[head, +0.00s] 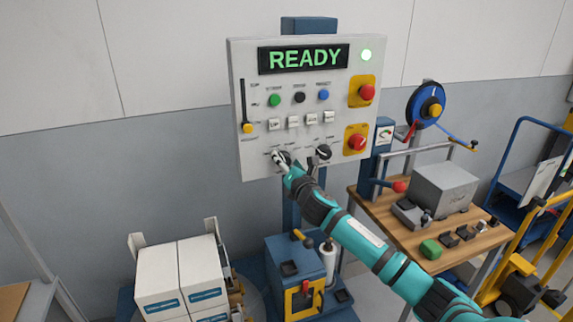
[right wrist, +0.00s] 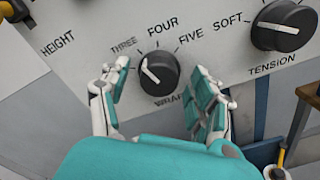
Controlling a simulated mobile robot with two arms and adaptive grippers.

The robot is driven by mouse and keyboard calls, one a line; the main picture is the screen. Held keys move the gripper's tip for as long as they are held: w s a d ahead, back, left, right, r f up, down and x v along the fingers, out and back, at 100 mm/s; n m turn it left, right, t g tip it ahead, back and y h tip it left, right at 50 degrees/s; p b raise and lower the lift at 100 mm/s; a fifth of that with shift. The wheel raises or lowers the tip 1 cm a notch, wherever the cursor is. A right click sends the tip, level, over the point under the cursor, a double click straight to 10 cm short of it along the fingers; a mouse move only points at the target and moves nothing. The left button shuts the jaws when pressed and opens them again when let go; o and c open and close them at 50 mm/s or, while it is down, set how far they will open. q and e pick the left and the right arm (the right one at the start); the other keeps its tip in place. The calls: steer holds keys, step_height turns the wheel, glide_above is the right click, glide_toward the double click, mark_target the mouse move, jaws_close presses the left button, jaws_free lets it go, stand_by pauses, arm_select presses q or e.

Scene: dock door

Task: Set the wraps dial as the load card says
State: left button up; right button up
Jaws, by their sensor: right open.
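The wraps dial (right wrist: 159,73) is a round black knob with a white pointer line. In the right wrist view its pointer leans up and left, on the side of THREE and FOUR; I cannot tell exactly which mark it meets. FIVE is printed to its right. My right gripper (right wrist: 161,92) is open, with one finger on each side of the dial and gaps visible between fingers and knob. In the head view the right gripper (head: 281,158) covers most of the dial, low on the control panel (head: 250,90). I cannot make out a readable load card. My left gripper is not in view.
The tension dial (right wrist: 283,25) sits close right of the wraps dial. The panel screen (head: 304,59) reads READY. Red buttons (head: 366,92) line the panel's right side. White boxes (head: 160,275) stand below left. A wooden bench (head: 465,245) with a grey block stands at right.

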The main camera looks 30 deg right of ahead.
steer(key=shift+s, duration=0.1)
steer(key=v, duration=1.1)
steer(key=shift+s, duration=0.4)
steer(key=s+d+f+m+g, duration=0.1)
steer(key=d+f+m+g, duration=0.15)
steer(key=f, duration=0.95)
steer(key=s+d+f+m+g, duration=0.1)
steer(key=f+m+g, duration=0.25)
steer(key=f, duration=0.95)
steer(key=s+a+f+m+g+y, duration=0.1)
steer(key=s+f+m, duration=0.25)
steer(key=f, duration=0.55)
steer(key=s+a+f+m+g, duration=0.1)
steer(key=s+f+m, duration=0.1)
steer(key=s+f, duration=0.45)
steer(key=s+a+f+m+g+y, duration=0.1)
steer(key=s+a+f+m+g, duration=0.2)
steer(key=s+f, duration=0.55)
steer(key=s+a+f+m+g+y+b, duration=0.1)
steer(key=s+a+f+m, duration=0.1)
steer(key=s+a+f, duration=0.5)
steer(key=s+a+f+m+g+y, duration=0.1)
steer(key=s+a+f+m+g, duration=0.15)
steer(key=s+f, duration=0.75)
steer(key=s+a+f+m+g, duration=0.2)
steer(key=s+a, duration=0.3)
steer(key=s, duration=0.7)
steer(key=shift+s+a+f+m, duration=0.2)
steer(key=shift+s+a+m, duration=0.15)
steer(key=shift+m, duration=0.55)
